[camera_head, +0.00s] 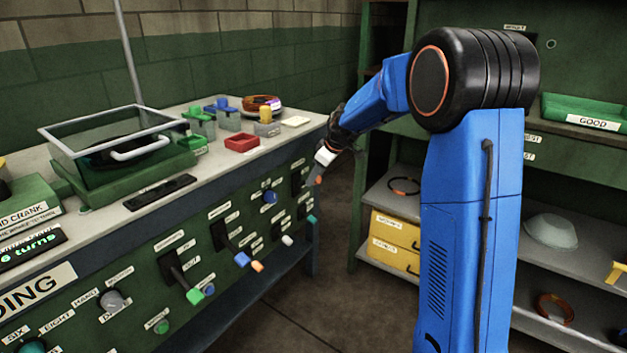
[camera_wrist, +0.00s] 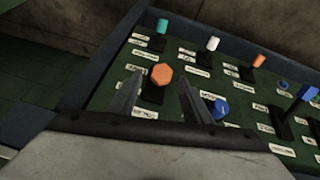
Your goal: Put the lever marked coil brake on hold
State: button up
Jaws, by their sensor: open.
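The panel's labels are too small to read, so I cannot tell which lever is marked coil brake. My gripper (camera_head: 324,160) is by the right end of the green front panel. In the wrist view my open gripper (camera_wrist: 160,77) has one finger on each side of an orange hexagonal lever knob (camera_wrist: 162,74). I cannot tell whether either finger touches it. This orange knob also shows just below the gripper in the head view (camera_head: 319,180). Other levers on the panel have a green knob (camera_head: 194,296) and a blue knob (camera_head: 241,259).
A blue round knob (camera_wrist: 218,108) is close to the right finger. Teal (camera_wrist: 162,26), white (camera_wrist: 212,43) and orange (camera_wrist: 258,60) knobs stand beyond. Bins and a clear-lidded box (camera_head: 110,130) are on the bench top. Shelves (camera_head: 400,205) stand to the right, across a floor gap.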

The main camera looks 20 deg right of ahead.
jog(key=v, duration=1.4)
jog(key=shift+r, duration=0.2)
jog(key=shift+s, duration=0.15)
